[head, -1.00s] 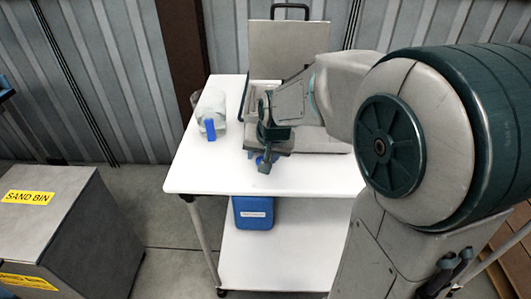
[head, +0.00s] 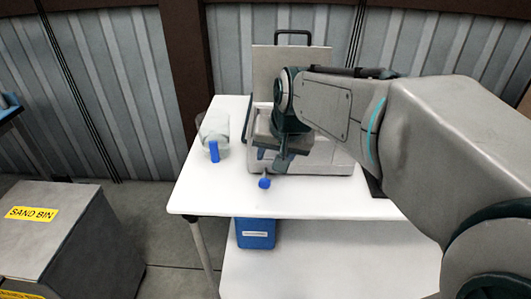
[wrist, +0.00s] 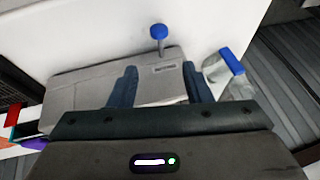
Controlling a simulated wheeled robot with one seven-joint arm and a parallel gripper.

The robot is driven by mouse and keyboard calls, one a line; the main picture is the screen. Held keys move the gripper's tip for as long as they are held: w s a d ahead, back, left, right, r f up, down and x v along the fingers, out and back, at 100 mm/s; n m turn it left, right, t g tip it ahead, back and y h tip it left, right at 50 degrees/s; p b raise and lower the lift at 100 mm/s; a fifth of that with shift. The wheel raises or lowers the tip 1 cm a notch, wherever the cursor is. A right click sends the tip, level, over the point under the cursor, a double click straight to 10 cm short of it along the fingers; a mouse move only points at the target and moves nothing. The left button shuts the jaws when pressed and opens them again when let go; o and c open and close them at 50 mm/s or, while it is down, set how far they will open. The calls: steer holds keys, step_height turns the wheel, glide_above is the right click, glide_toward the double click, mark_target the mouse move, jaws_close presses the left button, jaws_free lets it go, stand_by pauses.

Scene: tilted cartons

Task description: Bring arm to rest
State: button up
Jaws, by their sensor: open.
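My gripper (head: 272,160) is open and hangs over the front part of an open grey case (head: 342,168) on the white table. In the wrist view its two dark fingers (wrist: 159,70) stand apart with nothing between them. A small item with a blue round head and a grey stem (wrist: 159,34) is at the case's front edge, beyond the fingertips. Its blue head also shows in the head view (head: 264,183). My gripper and forearm hide much of the inside of the case.
A clear bottle with a blue cap (head: 214,151) lies left of the case. The white table (head: 310,203) is bare in front. A blue box (head: 255,233) sits on the lower shelf. A grey sand bin (head: 60,240) stands at left, a ribbed metal wall behind.

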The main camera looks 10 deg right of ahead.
steer(key=shift+v, duration=0.8)
steer(key=s+d+f+n+g+h+p, duration=0.1)
steer(key=s+d+n+g+p, duration=0.1)
steer(key=s+p, duration=0.5)
steer(key=s+d+n, duration=0.1)
steer(key=s, duration=0.5)
steer(key=shift+s+f+p, duration=0.25)
steer(key=shift+f+p, duration=0.05)
steer(key=shift+p, duration=0.05)
